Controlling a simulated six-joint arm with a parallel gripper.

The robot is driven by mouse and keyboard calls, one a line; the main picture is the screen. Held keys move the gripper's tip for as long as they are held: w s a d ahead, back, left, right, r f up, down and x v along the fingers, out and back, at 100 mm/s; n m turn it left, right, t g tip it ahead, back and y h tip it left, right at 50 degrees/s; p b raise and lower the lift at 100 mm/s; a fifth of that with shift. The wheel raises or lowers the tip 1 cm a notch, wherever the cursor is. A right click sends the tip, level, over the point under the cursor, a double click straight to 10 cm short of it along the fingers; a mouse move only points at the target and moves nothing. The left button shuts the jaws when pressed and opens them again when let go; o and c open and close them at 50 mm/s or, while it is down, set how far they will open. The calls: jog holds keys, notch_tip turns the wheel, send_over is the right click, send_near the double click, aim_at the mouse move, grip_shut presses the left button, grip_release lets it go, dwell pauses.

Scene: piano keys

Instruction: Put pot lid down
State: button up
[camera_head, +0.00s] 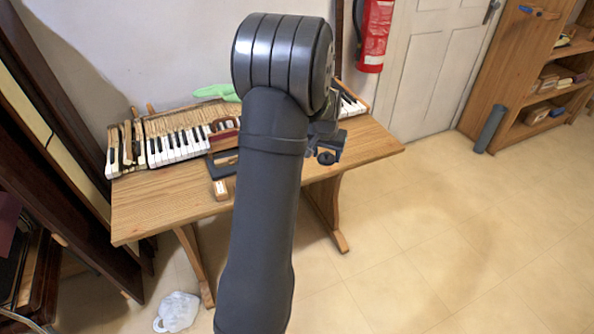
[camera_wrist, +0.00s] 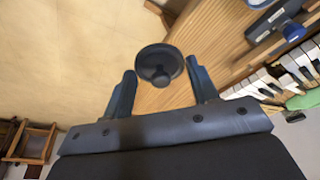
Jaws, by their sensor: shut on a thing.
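The pot lid (camera_wrist: 158,62) is a small dark round disc with a knob, in the wrist view between the two fingertips of my gripper (camera_wrist: 159,72). My gripper is shut on it, the fingers to either side of the knob. In the head view the lid (camera_head: 326,157) shows as a small dark disc near the right part of the wooden table (camera_head: 360,145). My own arm hides much of the gripper there. In the wrist view the lid overlaps the table edge and the pale floor. Its height above the table is hard to tell.
Piano keys (camera_head: 178,146) lie along the table's back, with a green object (camera_head: 215,91) behind. A dark-framed tool (camera_head: 221,165) lies on the table left of my arm. A blue and grey tool (camera_wrist: 276,20) shows in the wrist view. The table's right end (camera_head: 385,148) looks clear.

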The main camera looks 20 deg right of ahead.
jog(key=w+a+f, duration=0.1)
jog(key=w+f, duration=0.1)
jog(key=w, duration=0.1)
jog(key=w+a+f, duration=0.2)
jog(key=w, duration=0.1)
jog(key=w+a+f, duration=0.2)
jog(key=w+f, duration=0.1)
jog(key=w, duration=0.1)
jog(key=shift+a+f, duration=0.1)
jog(key=shift+a, duration=0.1)
jog(key=shift+f, duration=1.95)
jog(key=shift+f, duration=0.1)
jog(key=o, duration=1)
jog(key=shift+c, duration=0.2)
jog(key=v, duration=1.2)
